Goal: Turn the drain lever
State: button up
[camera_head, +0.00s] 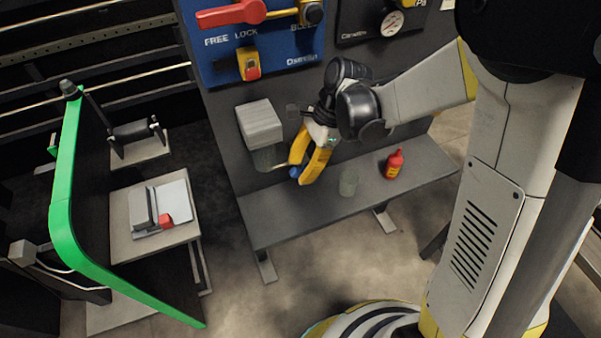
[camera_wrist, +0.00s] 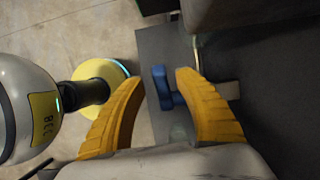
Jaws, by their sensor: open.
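The blue drain lever (camera_wrist: 168,87) shows between my fingertips in the wrist view, nearer the right finger. In the head view only a small blue part (camera_head: 294,172) shows beside the fingertips. It sits near a thin metal pipe below a grey box with a clear bowl (camera_head: 262,124) on the dark panel. My gripper (camera_head: 300,171) has yellow fingers, spread apart and pointing down toward the lever; it also shows in the wrist view (camera_wrist: 160,78). I see no clear contact with the lever.
A dark shelf (camera_head: 285,215) runs below the panel, with a clear cup (camera_head: 348,183) and a red bottle (camera_head: 393,164) on it. A blue lock board (camera_head: 258,40) hangs above. A green-edged guard (camera_head: 67,190) stands at left.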

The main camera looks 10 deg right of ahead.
jog(key=shift+a+f, duration=0.1)
jog(key=shift+f, duration=0.4)
jog(key=shift+c, duration=0.5)
grip_shut()
